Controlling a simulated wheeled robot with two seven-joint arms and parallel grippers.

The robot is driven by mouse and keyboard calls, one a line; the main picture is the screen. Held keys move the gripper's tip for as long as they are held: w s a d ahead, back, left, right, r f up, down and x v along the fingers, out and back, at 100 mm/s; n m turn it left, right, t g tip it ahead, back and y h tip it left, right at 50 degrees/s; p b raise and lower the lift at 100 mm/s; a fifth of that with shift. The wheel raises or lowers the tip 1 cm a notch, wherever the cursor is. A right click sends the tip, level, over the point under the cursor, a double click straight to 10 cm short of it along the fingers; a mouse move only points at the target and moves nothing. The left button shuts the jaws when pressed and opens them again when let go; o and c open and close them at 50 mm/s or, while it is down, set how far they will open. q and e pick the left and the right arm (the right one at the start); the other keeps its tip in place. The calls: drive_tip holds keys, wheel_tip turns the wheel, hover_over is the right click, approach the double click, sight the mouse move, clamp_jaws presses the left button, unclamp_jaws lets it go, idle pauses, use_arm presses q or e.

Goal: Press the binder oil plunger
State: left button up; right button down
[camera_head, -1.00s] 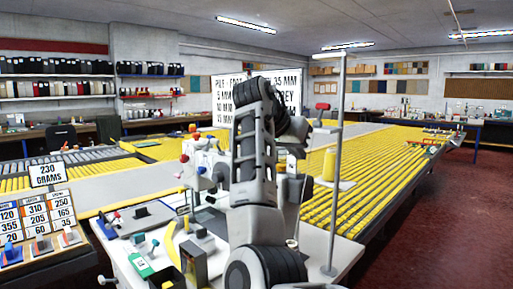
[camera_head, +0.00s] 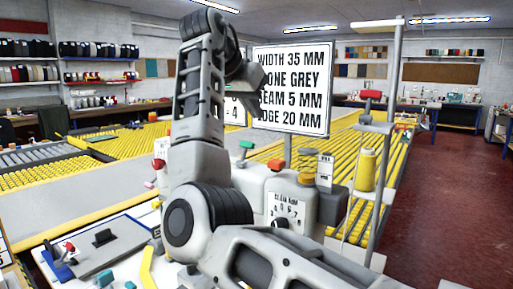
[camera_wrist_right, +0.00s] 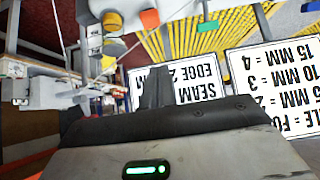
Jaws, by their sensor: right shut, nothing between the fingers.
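The binding machine (camera_head: 255,190) is a pale grey-white body behind my right arm in the head view. It carries a red knob (camera_head: 277,165), a green knob (camera_head: 246,145) and a yellow-orange round cap (camera_head: 306,178). I cannot tell which of these, if any, is the binder oil plunger. In the right wrist view, upside down, an orange-red knob (camera_wrist_right: 150,18) and a yellow-orange round part (camera_wrist_right: 112,20) show at the top, apart from the fingers. My right gripper (camera_wrist_right: 155,85) is shut and empty; in the head view it is raised, partly hidden by the arm. My left gripper is out of view.
A sign board (camera_head: 291,90) stands behind the machine, close to my raised right wrist. A yellow thread cone (camera_head: 365,170) sits on a stand with a tall pole (camera_head: 388,120). A worktop with small tools (camera_head: 100,255) lies at lower left. Red floor (camera_head: 450,220) is clear at right.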

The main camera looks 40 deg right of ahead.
drive_tip(key=s, duration=0.1)
drive_tip(key=p, duration=0.2)
hover_over(273, 162)
wheel_tip(273, 162, down, 7)
drive_tip(key=shift+s+a+r, duration=0.1)
drive_tip(key=shift+a+r, duration=0.05)
drive_tip(key=shift+r, duration=0.05)
wheel_tip(273, 162, down, 3)
drive_tip(key=shift+r, duration=0.15)
drive_tip(key=shift+f, duration=0.8)
